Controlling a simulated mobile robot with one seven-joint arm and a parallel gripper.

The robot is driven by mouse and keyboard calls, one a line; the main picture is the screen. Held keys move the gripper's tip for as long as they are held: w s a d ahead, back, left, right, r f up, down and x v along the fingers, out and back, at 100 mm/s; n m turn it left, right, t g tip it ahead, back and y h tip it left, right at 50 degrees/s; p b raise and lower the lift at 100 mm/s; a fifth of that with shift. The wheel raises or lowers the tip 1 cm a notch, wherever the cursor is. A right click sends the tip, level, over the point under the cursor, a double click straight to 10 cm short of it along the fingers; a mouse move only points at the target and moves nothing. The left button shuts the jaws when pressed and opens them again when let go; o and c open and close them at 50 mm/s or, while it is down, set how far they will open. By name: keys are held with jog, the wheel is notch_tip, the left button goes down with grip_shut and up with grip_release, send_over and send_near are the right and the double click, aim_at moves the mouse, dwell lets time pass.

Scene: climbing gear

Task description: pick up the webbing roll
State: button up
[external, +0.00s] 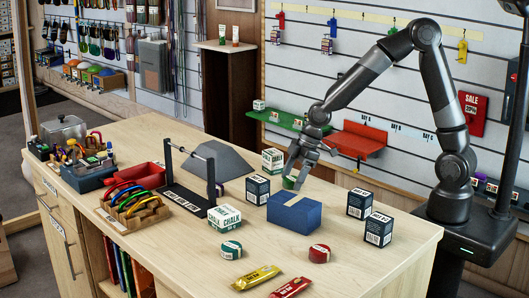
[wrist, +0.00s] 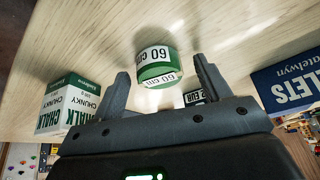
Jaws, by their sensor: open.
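A green webbing roll (wrist: 157,66) with a white "60 cm" label is on the counter in the wrist view, just ahead of my fingertips and roughly between them. In the external view the green roll (external: 289,182) shows partly behind my gripper and beyond the blue box. My gripper (external: 298,180) is open and points down at it; in the wrist view its two fingers (wrist: 162,76) are spread with nothing held. Two more rolls, one green (external: 231,250) and one red (external: 319,253), lie at the counter's front.
A blue box (external: 294,213) stands close by on the near side; it also shows at right in the wrist view (wrist: 290,85). A chalk box (external: 272,161) stands to the left of the roll. Small dark boxes (external: 257,190) (external: 360,203) stand around.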

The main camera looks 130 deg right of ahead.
jog(key=shift+c, duration=0.2)
jog(key=c, duration=1)
jog(key=shift+c, duration=0.2)
